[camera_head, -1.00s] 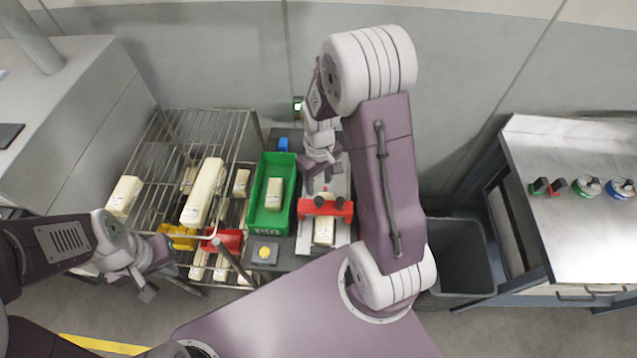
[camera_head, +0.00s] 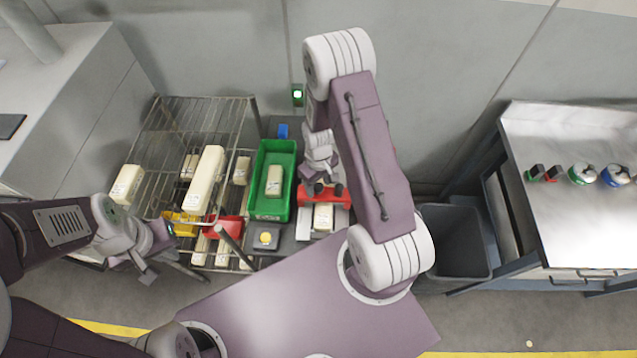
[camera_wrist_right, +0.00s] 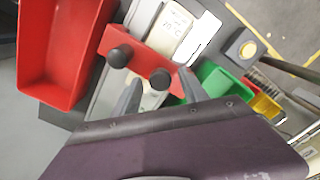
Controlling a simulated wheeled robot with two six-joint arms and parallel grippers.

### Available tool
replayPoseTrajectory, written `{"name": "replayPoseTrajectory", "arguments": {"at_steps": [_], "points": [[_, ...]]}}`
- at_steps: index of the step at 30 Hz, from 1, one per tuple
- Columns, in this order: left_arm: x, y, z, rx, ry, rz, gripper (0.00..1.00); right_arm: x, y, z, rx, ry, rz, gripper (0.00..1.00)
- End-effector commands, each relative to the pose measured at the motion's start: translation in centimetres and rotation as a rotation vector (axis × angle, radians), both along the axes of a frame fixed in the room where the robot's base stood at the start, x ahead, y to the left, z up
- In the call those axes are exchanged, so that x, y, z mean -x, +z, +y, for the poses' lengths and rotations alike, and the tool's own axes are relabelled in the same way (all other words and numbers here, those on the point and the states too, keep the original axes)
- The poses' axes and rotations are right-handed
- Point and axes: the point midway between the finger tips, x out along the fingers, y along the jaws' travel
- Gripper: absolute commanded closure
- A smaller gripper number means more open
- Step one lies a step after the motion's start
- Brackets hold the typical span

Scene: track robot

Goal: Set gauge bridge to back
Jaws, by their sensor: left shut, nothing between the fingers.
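The gauge bridge (camera_head: 338,197) is a red crosspiece with two black knobs, set across a pale metal track. It also shows in the right wrist view (camera_wrist_right: 142,60). A cream labelled block (camera_head: 323,217) lies on the track on its near side. My right gripper (camera_wrist_right: 160,88) has its two fingers apart, close to the bridge on the side away from the block. I cannot tell whether they touch it. In the head view my right arm hides the far part of the track.
A green bin (camera_head: 258,200) with a cream block stands left of the track. A yellow button box (camera_head: 265,238) is in front of it. The wire rack (camera_head: 165,130) holds several cream blocks. A red tray (camera_wrist_right: 62,50) lies beside the track. A grey waste bin (camera_head: 455,245) stands right.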

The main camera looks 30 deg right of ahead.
Motion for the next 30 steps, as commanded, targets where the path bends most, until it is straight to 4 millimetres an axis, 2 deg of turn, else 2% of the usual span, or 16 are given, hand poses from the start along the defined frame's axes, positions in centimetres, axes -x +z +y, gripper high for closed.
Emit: {"name": "replayPoseTrajectory", "arguments": {"at_steps": [1, 5, 6, 30], "points": [[0.0, 0.0, 0.0, 0.0, 0.0, 0.0, 1.0, 0.0, 0.01, 0.0, 0.0, 0.0, 0.0, 0.62], [0.0, 0.0, 0.0, 0.0, 0.0, 0.0, 1.0, 0.01, 0.02, 0.0, 0.0, 0.0, 0.0, 0.98], [0.0, 0.0, 0.0, 0.0, 0.0, 0.0, 1.0, 0.01, 0.03, 0.0, 0.0, 0.0, 0.0, 1.0], [-0.01, 0.04, 0.0, 0.0, 0.0, 0.0, 1.0, -0.02, 0.13, -0.01, 0.0, 0.0, 0.0, 1.0]]}}
